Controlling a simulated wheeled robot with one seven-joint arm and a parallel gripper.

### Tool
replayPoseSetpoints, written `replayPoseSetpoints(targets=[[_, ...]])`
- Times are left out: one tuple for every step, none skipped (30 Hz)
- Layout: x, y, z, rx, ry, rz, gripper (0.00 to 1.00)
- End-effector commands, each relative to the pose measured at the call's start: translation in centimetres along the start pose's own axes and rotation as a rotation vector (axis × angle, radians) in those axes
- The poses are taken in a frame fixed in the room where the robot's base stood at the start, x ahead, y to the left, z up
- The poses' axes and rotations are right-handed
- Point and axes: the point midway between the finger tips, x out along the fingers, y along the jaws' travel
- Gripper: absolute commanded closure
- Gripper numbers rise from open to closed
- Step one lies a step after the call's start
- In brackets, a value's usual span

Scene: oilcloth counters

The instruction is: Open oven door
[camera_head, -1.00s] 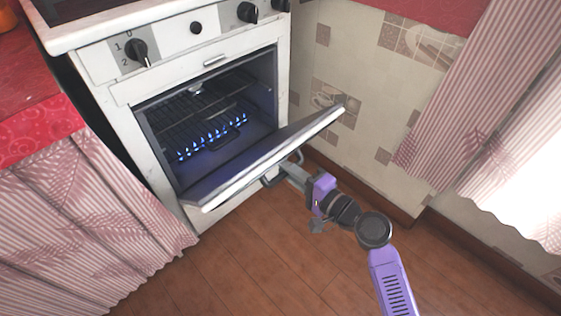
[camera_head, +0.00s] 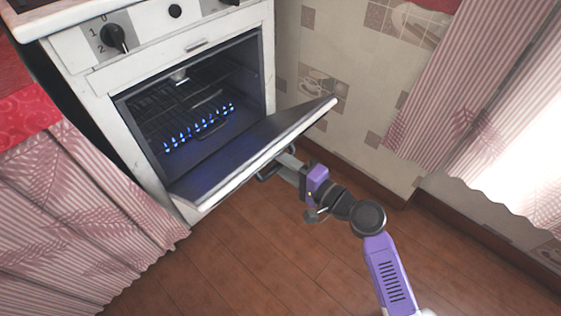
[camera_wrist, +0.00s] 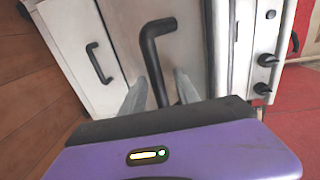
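The oven door (camera_head: 250,150) is partly open, tilted down and outward from the white oven (camera_head: 140,150). Small blue flames burn inside the oven cavity. My gripper (camera_head: 283,168) is on the outer side of the door, at its handle, part of which the door hides in the head view. In the wrist view, the dark door handle (camera_wrist: 152,55) passes between the two grey fingers of my gripper (camera_wrist: 160,80). The fingers stand apart on either side of the bar, with gaps showing; they do not look clamped on it.
A second dark handle (camera_wrist: 98,62) is on the panel below the door. Control knobs (camera_head: 114,38) are on the front above. A tiled wall (camera_head: 345,90) and pink curtain (camera_head: 450,95) are on the right. The wooden floor (camera_head: 240,265) before the oven is clear.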

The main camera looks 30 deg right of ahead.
Motion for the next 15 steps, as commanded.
replayPoseSetpoints(targets=[[0.0,-0.1,0.0,-0.001,0.001,-0.001,0.62],[0.0,-0.1,0.0,-0.001,0.001,-0.002,0.62],[-0.1,-0.1,0.0,-0.001,0.001,-0.002,0.62],[-0.1,-0.1,-0.1,-0.001,0.001,-0.002,0.62],[-0.3,-0.1,-0.1,-0.001,0.002,-0.001,0.62],[-0.6,-0.2,-0.1,-0.001,0.002,-0.001,0.62],[-0.9,-0.2,-0.1,-0.001,0.002,-0.001,0.62],[-1.4,-0.2,-0.1,0.000,0.002,0.000,0.62],[-2.0,-0.1,-0.1,0.001,0.002,0.001,0.62],[-2.5,-0.1,-0.1,0.000,0.003,0.001,0.62],[-3.0,-0.2,-0.1,0.000,0.003,0.001,0.62],[-3.7,-0.1,-0.1,0.001,0.004,0.002,0.62],[-4.2,-0.1,-0.1,0.001,0.003,0.002,0.62],[-4.7,-0.1,0.0,0.001,0.002,0.002,0.62],[-5.3,-0.1,0.0,0.001,0.001,0.002,0.62]])
